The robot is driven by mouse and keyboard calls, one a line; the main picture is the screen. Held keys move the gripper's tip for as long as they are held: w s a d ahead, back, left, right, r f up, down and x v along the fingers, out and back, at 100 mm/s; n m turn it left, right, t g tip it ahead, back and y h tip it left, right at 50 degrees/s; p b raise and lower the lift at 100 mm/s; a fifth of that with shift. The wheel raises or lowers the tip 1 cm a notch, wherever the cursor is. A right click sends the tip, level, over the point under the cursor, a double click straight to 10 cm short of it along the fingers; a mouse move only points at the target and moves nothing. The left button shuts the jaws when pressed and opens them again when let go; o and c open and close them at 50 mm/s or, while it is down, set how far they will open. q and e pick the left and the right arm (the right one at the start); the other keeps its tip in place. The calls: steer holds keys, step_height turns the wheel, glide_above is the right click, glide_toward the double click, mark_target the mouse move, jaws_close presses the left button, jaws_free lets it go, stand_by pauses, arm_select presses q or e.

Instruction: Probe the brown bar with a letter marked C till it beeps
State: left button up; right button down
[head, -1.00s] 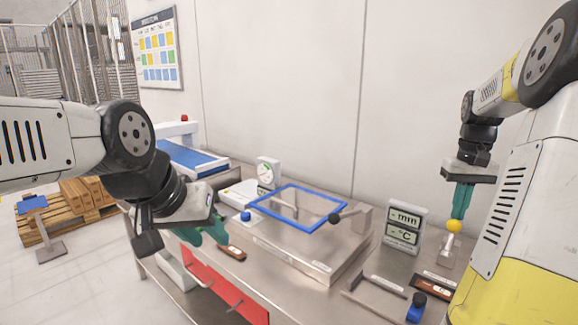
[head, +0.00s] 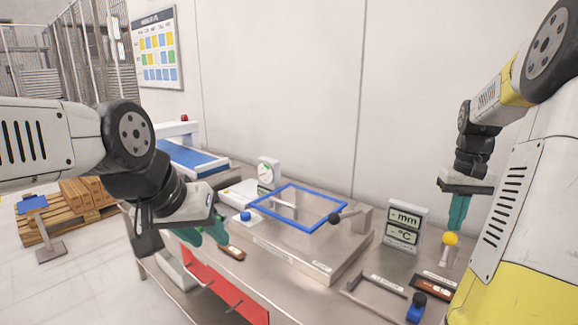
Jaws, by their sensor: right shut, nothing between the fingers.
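Two brown bars lie on the steel bench. One bar (head: 233,253) lies just beyond my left gripper's fingertips, at the bench's front edge. The other bar (head: 432,287) lies at the right, in front of the display. I cannot read a letter on either. A probe with a yellow ball top (head: 450,239) stands upright at the right, with a pale metal part below the ball. My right gripper (head: 456,228) points down, shut, its green fingertips at the top of the ball, with nothing between them. My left gripper (head: 206,232) appears open and empty, its green fingers over the front edge.
A display marked mm and °C (head: 404,229) shows dashes. A round dial gauge (head: 266,172), a blue conveyor (head: 190,158) and a blue knobbed item (head: 416,307) stand around. Red panels (head: 222,287) hang at the front.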

mark_target(452, 233)
steer(key=shift+s+f, duration=0.1)
steer(key=shift+s+a+f, duration=0.4)
steer(key=shift+s+f, duration=0.05)
steer(key=shift+f, duration=0.2)
steer(key=shift+s+a+f, duration=0.4)
steer(key=shift+s+f, duration=0.05)
steer(key=shift+f, duration=0.25)
steer(key=shift+s+f, duration=0.1)
steer(key=shift+f, duration=0.05)
steer(key=shift+s+a+f, duration=0.2)
steer(key=shift+f, duration=0.2)
steer(key=shift+s+a+f, duration=0.15)
steer(key=shift+f, duration=0.3)
